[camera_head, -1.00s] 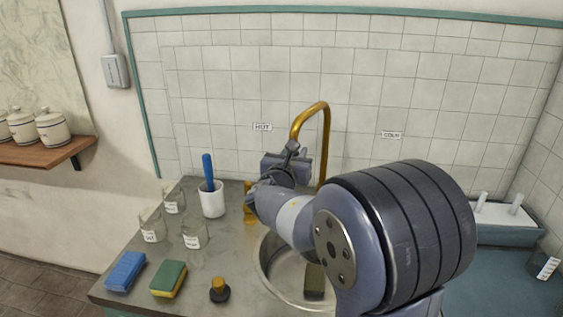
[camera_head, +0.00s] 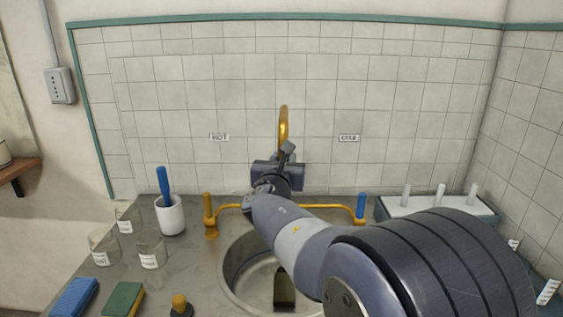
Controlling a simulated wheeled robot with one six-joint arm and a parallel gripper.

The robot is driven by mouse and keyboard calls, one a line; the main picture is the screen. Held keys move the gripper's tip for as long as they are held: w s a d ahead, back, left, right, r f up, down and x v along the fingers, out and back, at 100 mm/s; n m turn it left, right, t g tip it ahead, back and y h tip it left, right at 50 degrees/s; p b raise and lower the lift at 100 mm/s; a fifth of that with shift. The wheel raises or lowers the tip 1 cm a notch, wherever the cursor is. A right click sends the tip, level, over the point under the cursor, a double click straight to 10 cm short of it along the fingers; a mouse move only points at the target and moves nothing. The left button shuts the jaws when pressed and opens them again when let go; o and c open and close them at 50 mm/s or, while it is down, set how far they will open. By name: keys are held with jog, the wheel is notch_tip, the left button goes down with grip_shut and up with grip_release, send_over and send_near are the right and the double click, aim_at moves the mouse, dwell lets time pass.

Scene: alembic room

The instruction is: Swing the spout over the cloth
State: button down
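The brass gooseneck spout (camera_head: 283,125) rises behind the sink and shows nearly edge-on, its arch pointing towards me. My gripper (camera_head: 278,172) is at the spout, in front of its lower part. The gripper and wrist hide the spout's end and the fingertips, so I cannot tell whether the fingers are shut on it. A dark olive, flat piece (camera_head: 284,290) lies in the round sink (camera_head: 232,280), below my forearm; it may be the cloth, but I cannot be sure.
A brass tap bar has a brown handle (camera_head: 209,208) left and a blue handle (camera_head: 361,206) right. A white cup with a blue tool (camera_head: 170,215), glass jars (camera_head: 150,250), sponges (camera_head: 123,300) and a black-and-brass stopper (camera_head: 180,305) stand left. A white rack (camera_head: 440,209) is right.

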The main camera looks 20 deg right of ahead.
jog(key=c, duration=1.1)
grip_release()
jog(key=shift+w, duration=0.1)
jog(key=v, duration=1)
jog(key=shift+s+a, duration=0.15)
jog(key=shift+s, duration=0.2)
jog(key=x, duration=1)
jog(key=shift+w+a, duration=0.1)
jog(key=shift+w, duration=0.35)
